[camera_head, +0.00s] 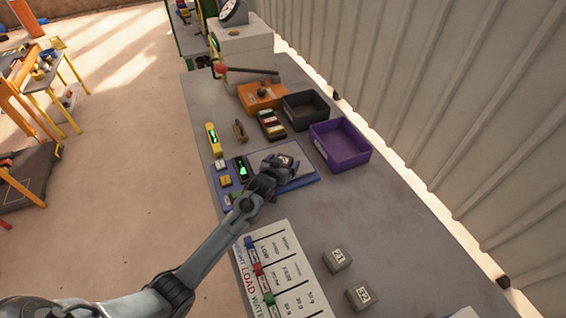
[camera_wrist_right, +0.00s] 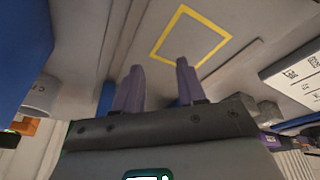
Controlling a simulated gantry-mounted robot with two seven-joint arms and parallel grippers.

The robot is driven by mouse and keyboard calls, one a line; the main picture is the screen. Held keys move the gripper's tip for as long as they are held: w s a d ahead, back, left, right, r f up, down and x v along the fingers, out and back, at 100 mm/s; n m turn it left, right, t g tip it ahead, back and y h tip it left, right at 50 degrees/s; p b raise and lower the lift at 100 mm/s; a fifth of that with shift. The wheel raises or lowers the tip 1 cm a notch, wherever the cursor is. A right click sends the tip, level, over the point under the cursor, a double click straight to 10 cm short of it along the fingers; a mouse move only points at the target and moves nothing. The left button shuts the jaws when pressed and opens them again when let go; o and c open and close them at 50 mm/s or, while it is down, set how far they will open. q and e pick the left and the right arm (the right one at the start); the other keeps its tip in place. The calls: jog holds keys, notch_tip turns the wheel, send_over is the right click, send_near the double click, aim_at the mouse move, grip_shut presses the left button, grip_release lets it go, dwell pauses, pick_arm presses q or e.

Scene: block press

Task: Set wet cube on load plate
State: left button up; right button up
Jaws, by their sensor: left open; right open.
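A grey cube (camera_head: 285,160) with a dark marking sits on the pale load plate (camera_head: 262,155) of the blue-based scale (camera_head: 303,181) in the head view. My left gripper (camera_head: 277,168) is open at the cube's near side; whether its fingers touch the cube is hard to tell. Two more grey cubes, marked 21 (camera_head: 337,259) and 32 (camera_head: 359,294), rest on the bench at the near right. I cannot tell from the pictures which cube is wet. My right gripper (camera_wrist_right: 158,70) is open and empty in the right wrist view, and does not show clearly in the head view.
A purple tray (camera_head: 367,143), a black tray (camera_head: 322,105) and an orange holder (camera_head: 246,100) stand behind the scale. A red-knobbed lever (camera_head: 221,68) extends from the press. A white chart board (camera_head: 300,300) lies in front. Bare bench lies right of the scale.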

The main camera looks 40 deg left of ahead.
pick_arm(q)
jog(key=shift+s+d+r, duration=0.1)
jog(key=shift+s+r, duration=0.2)
jog(key=shift+s, duration=0.1)
pick_arm(e)
jog(key=shift+r, duration=0.15)
pick_arm(q)
jog(key=p+v, duration=0.1)
jog(key=v, duration=0.9)
jog(key=shift+s+d+r+p, duration=0.1)
jog(key=shift+s+r+p, duration=0.05)
jog(key=shift+s+p, duration=0.2)
pick_arm(e)
jog(key=shift+a+r, duration=0.1)
jog(key=shift+r, duration=0.6)
pick_arm(q)
jog(key=shift+s+r, duration=0.1)
jog(key=shift+s, duration=0.05)
